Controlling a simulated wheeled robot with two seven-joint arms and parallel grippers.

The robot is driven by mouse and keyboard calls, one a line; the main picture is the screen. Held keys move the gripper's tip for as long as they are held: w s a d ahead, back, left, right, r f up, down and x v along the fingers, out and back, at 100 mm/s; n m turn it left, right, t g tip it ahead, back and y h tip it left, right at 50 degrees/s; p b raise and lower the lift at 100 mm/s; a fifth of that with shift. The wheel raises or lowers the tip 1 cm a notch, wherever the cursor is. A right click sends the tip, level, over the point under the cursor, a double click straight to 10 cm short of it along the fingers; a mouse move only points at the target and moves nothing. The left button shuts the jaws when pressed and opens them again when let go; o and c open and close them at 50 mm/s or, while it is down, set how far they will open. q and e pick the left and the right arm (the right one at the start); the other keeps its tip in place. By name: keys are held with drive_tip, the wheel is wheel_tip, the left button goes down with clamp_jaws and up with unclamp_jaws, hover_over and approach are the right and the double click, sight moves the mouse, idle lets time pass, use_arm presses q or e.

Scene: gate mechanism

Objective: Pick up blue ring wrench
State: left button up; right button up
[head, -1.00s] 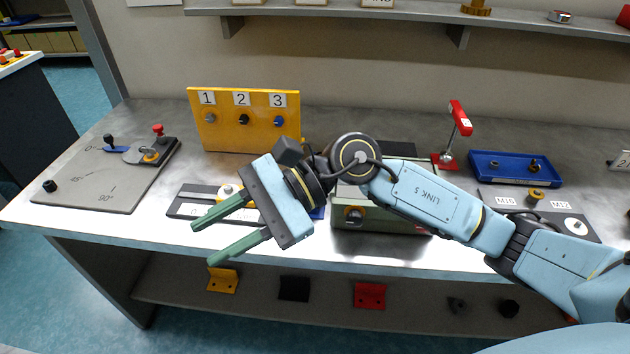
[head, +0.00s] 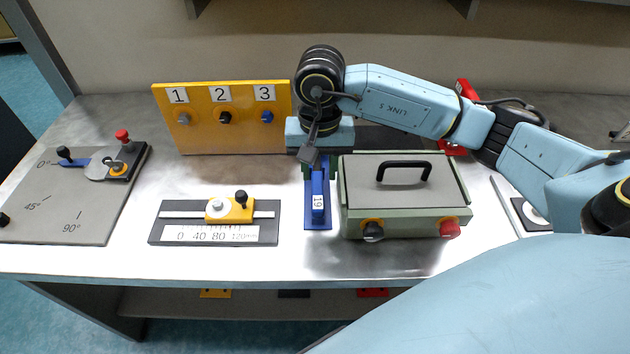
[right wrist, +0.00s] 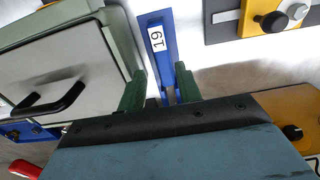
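The blue ring wrench (head: 317,185) stands out by its white "19" label and sits on a blue base plate (head: 311,223) on the bench. It also shows in the right wrist view (right wrist: 160,54), with its lower part hidden by the gripper. My right gripper (right wrist: 160,70) is open, its two green fingers apart on either side of the wrench's near part in that view. In the head view the right gripper (head: 319,163) points down over the back end of the wrench. I cannot tell whether the fingers touch it. My left gripper is not in view.
A green box (head: 404,190) with a black handle stands close to the right of the wrench. A slide gauge (head: 217,236) lies to the left. A yellow panel (head: 200,132) numbered 1 to 3 stands behind. The bench in front of the wrench is clear.

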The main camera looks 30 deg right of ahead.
sight(317, 192)
drive_tip(key=shift+f, duration=1.15)
wheel_tip(317, 192, down, 2)
drive_tip(key=shift+a+f, duration=0.15)
drive_tip(key=shift+f, duration=0.05)
wheel_tip(317, 192, down, 2)
drive_tip(key=shift+f, duration=0.6)
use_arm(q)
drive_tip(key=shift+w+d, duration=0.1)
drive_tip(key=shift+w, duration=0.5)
use_arm(e)
clamp_jaws()
